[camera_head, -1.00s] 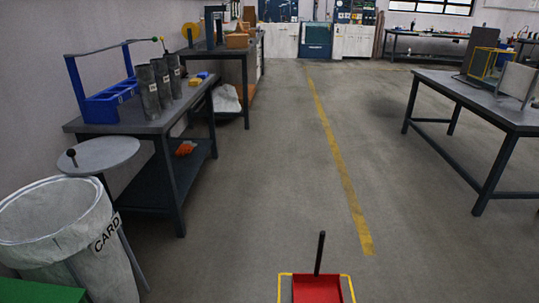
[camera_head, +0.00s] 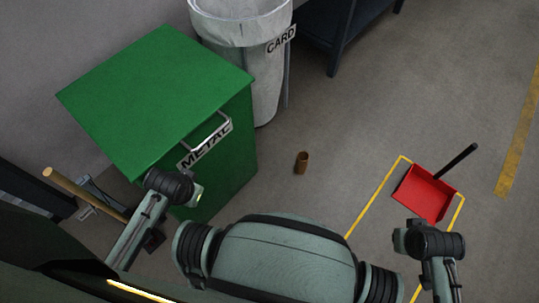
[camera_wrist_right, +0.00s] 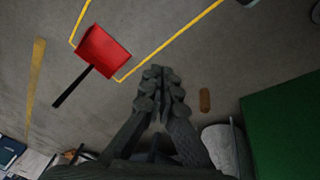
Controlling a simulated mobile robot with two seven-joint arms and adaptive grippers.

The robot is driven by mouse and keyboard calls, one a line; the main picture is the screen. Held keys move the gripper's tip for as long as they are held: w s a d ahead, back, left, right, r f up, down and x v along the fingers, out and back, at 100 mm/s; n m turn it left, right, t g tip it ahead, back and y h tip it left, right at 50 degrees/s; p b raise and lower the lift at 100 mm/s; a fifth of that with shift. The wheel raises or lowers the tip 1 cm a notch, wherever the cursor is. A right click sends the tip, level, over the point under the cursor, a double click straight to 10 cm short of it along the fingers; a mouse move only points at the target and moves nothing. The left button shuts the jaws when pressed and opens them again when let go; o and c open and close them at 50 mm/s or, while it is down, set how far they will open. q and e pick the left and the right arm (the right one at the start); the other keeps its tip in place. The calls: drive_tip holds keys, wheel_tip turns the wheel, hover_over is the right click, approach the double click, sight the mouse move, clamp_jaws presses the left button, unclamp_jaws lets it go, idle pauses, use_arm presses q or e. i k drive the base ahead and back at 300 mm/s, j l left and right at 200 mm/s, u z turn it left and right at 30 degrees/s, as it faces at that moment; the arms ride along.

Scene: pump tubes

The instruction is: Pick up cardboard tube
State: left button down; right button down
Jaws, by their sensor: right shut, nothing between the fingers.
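A short brown cardboard tube (camera_head: 302,162) is on the grey floor, in front of the green METAL bin's right side. It also shows in the right wrist view (camera_wrist_right: 205,100), to the right of the fingers and apart from them. My right gripper (camera_wrist_right: 157,75) is shut and empty in the right wrist view, with its fingertips together over the floor. In the head view I see parts of both my arms, but I cannot make out the left gripper.
The green METAL bin (camera_head: 150,95) stands at left. The white CARD bin (camera_head: 245,45) is behind it, beside a dark workbench (camera_head: 325,35). A red dustpan (camera_head: 425,192) with a black handle lies within yellow floor lines. The floor around the tube is clear.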

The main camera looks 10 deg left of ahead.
sight(302, 160)
drive_tip(key=k+l, duration=0.1)
drive_tip(key=k, duration=0.3)
drive_tip(key=i+l+u, duration=0.25)
drive_tip(key=i+l, duration=0.25)
drive_tip(key=l, duration=0.3)
drive_tip(key=i+l+u, duration=0.15)
drive_tip(key=l, duration=0.25)
drive_tip(key=i, duration=0.05)
